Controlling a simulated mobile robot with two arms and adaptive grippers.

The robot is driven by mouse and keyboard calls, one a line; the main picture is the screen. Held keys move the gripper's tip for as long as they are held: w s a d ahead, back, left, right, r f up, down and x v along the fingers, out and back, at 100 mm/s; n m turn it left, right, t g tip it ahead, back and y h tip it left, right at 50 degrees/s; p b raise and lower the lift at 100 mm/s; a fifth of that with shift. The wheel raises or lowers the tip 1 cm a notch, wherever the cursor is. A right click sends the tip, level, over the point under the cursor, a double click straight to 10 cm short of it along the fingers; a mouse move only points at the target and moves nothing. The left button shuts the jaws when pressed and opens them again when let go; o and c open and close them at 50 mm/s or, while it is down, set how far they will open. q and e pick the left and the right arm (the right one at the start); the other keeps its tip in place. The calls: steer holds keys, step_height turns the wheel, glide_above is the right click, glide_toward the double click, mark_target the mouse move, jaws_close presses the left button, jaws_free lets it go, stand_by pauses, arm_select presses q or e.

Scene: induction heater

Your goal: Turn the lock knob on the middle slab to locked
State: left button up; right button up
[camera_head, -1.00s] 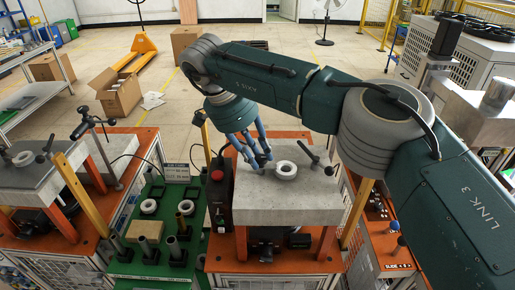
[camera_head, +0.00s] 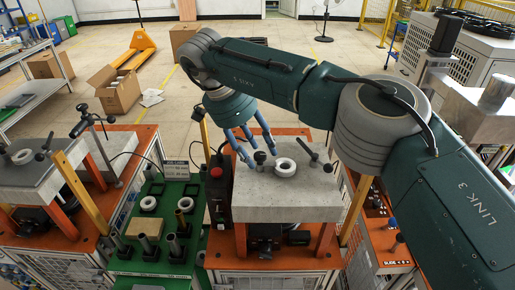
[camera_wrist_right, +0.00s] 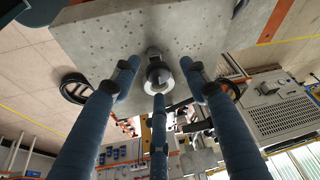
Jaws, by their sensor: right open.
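The middle slab (camera_head: 290,205) is a grey block on an orange stand in the head view. In the wrist view the gripper's fingers (camera_wrist_right: 160,78) surround a dark stem and shiny round part (camera_wrist_right: 155,68) by the slab (camera_wrist_right: 140,30). I cannot tell contact or the lock setting. My left gripper is not in view.
Another slab (camera_head: 30,190) is at far left. Orange-topped benches (camera_head: 385,245) stand close together.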

steer(key=v, duration=0.7)
steer(key=shift+r, duration=0.15)
